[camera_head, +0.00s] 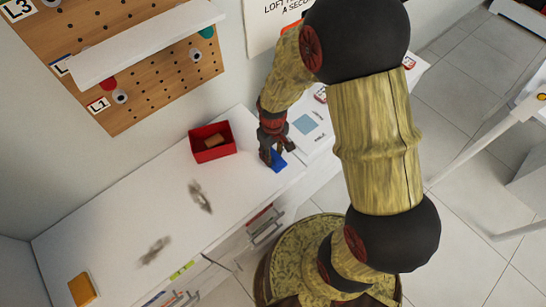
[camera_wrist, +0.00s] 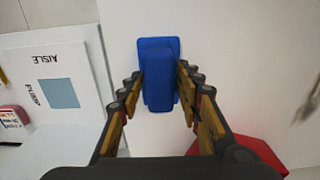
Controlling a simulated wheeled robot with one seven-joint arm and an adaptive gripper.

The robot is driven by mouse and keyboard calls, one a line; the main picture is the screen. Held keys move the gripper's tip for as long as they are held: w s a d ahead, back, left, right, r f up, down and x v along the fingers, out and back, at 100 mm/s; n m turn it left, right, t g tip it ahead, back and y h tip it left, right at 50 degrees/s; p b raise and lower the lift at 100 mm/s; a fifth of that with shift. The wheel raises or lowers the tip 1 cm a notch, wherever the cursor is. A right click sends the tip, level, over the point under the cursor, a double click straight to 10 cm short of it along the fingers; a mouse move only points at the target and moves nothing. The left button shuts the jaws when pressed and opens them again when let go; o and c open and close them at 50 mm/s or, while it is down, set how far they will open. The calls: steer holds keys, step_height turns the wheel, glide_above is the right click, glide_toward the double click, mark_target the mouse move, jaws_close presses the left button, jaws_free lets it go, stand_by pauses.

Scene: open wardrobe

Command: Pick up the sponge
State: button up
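A blue block with a wider flat blue part at its far end (camera_wrist: 159,90) lies between my fingers in the wrist view. In the head view, the same blue object (camera_head: 279,161) shows beside my gripper (camera_head: 272,155), near the front edge of the white tabletop. My gripper (camera_wrist: 160,82) is open, with one finger on each side of the block; I cannot tell whether either fingertip touches it. A yellow-orange block (camera_head: 82,289) lies at the tabletop's lower left end. I cannot tell for sure which block is the sponge.
A red open box (camera_head: 212,152) holding a brown item stands left of my gripper, and its red edge (camera_wrist: 255,152) shows in the wrist view. A white panel marked "AISLE" (camera_head: 313,128) lies on the right. Two blurred grey objects (camera_head: 200,196) (camera_head: 154,250) are over the tabletop. A pegboard (camera_head: 150,75) hangs behind.

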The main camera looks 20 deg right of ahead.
mark_target(273, 153)
steer(key=shift+s+f, duration=0.1)
steer(key=c, duration=0.6)
jaws_close()
steer(key=shift+r, duration=0.45)
step_height(273, 153, up, 2)
steer(key=shift+r+p, duration=0.2)
steer(key=shift+p, duration=0.55)
steer(key=s+r+p, duration=0.3)
steer(key=s+r, duration=0.6)
steer(key=s, duration=0.5)
steer(key=shift+d+r+p, duration=0.35)
steer(key=shift+d+r, duration=0.05)
steer(key=shift+d, duration=0.05)
steer(key=shift+w, duration=0.1)
